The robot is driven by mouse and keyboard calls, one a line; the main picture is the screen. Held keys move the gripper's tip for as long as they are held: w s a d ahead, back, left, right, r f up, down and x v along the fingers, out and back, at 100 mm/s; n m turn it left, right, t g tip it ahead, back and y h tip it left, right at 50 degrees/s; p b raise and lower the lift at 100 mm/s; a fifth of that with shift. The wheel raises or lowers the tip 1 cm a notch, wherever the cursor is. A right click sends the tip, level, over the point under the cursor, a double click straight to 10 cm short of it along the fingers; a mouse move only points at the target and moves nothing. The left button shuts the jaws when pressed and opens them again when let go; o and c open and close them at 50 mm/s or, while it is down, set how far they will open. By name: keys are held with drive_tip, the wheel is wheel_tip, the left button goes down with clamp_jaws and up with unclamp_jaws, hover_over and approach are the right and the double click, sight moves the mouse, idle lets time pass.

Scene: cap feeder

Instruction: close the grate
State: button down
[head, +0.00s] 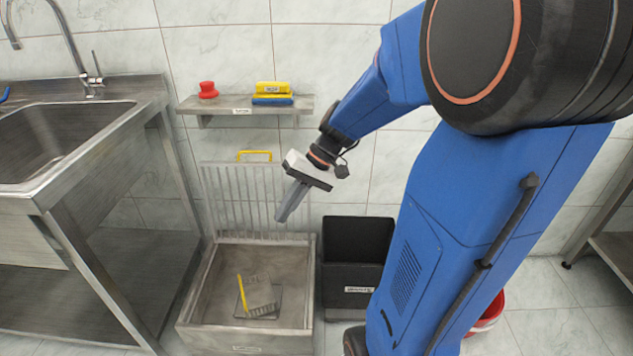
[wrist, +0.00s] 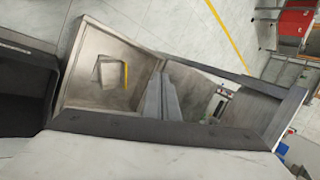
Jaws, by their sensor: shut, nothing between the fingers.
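The grate (head: 228,205) is a panel of thin metal bars. It stands upright, raised at the back edge of the floor basin (head: 190,305), near the wall. Its yellow handle (head: 254,152) is at the top. The basin lies open below it and also shows in the wrist view (wrist: 75,85). My gripper (head: 283,218) is shut and empty, pointing down in front of the grate's right side, above the basin's back right. I cannot tell whether it touches the bars. In the wrist view the shut fingers (wrist: 158,80) show near the basin's edge; the grate is not clearly seen there.
A small grey piece with a yellow handle (head: 240,292) lies in the basin. A black bin (head: 345,290) stands right of the basin, and a steel sink table (head: 75,215) is at left. A wall shelf (head: 225,104) holds a red object (head: 208,90) and yellow-blue blocks (head: 272,93).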

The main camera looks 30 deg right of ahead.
drive_tip(key=w+d+f+m+t+y, duration=0.2)
drive_tip(key=w+d+f+t, duration=0.1)
drive_tip(key=w+d, duration=0.5)
drive_tip(key=w+d+f+m+t+y, duration=0.3)
drive_tip(key=w+d+f, duration=0.1)
drive_tip(key=w+d, duration=0.3)
drive_tip(key=w+d+f+m+t+h, duration=0.15)
drive_tip(key=d+f+t, duration=0.3)
drive_tip(key=d, duration=0.45)
drive_tip(key=w+d+f+m+t+h, duration=0.1)
drive_tip(key=w+d+f+m+t, duration=0.3)
drive_tip(key=d, duration=0.6)
drive_tip(key=w+a+g, duration=0.1)
drive_tip(key=w+a, duration=0.2)
drive_tip(key=a, duration=0.5)
drive_tip(key=shift+w+f+n, duration=0.2)
drive_tip(key=shift+w+n, duration=0.2)
drive_tip(key=shift+n, duration=0.05)
drive_tip(key=shift+s+a, duration=0.1)
